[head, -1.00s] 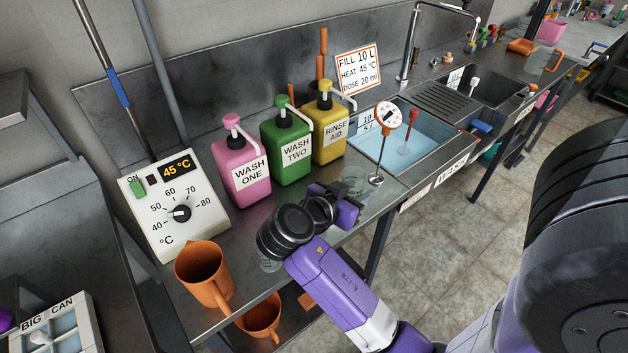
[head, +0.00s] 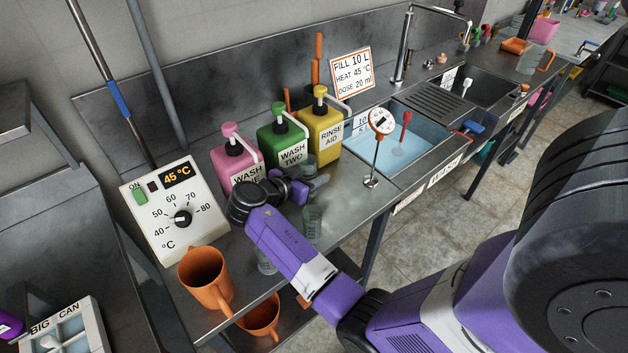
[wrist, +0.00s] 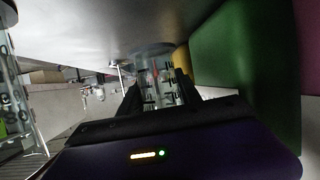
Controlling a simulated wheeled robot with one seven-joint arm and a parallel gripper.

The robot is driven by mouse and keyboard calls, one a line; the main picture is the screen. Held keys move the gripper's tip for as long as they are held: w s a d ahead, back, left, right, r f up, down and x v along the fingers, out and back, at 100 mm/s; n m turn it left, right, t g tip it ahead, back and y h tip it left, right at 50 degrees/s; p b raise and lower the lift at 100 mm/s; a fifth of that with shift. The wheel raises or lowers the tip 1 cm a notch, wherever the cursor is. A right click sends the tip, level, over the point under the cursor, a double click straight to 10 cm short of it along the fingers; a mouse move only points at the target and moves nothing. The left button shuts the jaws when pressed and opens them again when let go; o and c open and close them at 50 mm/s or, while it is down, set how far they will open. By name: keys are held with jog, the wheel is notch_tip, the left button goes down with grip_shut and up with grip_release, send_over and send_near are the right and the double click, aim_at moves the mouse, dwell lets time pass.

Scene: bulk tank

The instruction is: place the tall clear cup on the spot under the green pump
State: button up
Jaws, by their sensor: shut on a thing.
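My gripper (head: 312,183) is shut on a clear cup (head: 307,166), which I take to be the tall one. In the wrist view the cup (wrist: 156,78) stands between the fingers with dark marks on its wall. In the head view my wrist and fingers hide much of it. The green pump (head: 279,110) tops the green WASH TWO container (head: 288,143), and its white spout reaches right and forward. The cup is close in front of that container. The spot under the spout is hidden, and I cannot tell whether the cup touches the bench.
A clear vessel (head: 312,222) stands just in front of my gripper; another (head: 266,262) is by my forearm. The pink container (head: 236,166) and yellow container (head: 321,134) flank the green one. An orange jug (head: 203,275) is front left.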

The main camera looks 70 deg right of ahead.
jog(key=shift+f, duration=1.3)
jog(key=shift+f, duration=0.2)
jog(key=o, duration=1.3)
jog(key=shift+r, duration=0.1)
jog(key=shift+o, duration=0.2)
jog(key=shift+r, duration=0.2)
jog(key=p+v, duration=0.1)
jog(key=v, duration=0.6)
jog(key=shift+a, duration=0.25)
jog(key=shift+w, duration=0.1)
